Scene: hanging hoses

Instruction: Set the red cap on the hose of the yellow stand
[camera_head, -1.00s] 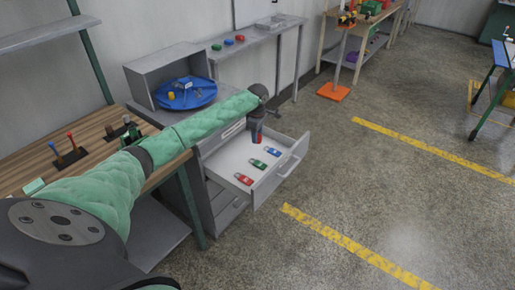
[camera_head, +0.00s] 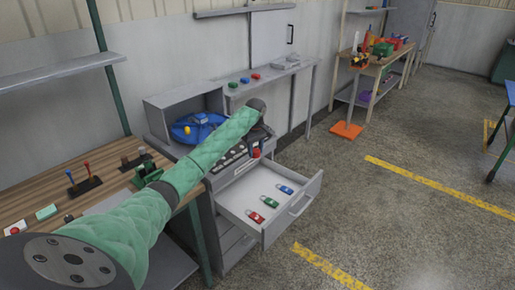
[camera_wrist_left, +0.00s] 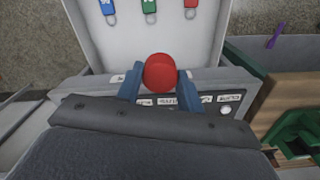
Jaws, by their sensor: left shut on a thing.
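My left gripper (camera_wrist_left: 160,82) has its two blue fingers closed on the sides of a rounded red cap (camera_wrist_left: 160,72). The cap also shows as a small red shape in the head view (camera_head: 256,153), below the end of my green-sleeved left arm. It is held in front of the grey cabinet, near the back of the open drawer (camera_head: 306,203). The cap's underside is hidden in the wrist view. I cannot make out a yellow stand or its hose in either view. My right gripper is not in view.
The drawer holds red (camera_head: 257,217), green (camera_head: 269,202) and blue (camera_head: 286,189) tags. Green, blue and red pieces lie on the wall shelf (camera_head: 275,79). A post with an orange base (camera_head: 346,130) stands farther back. The floor at right is mostly clear.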

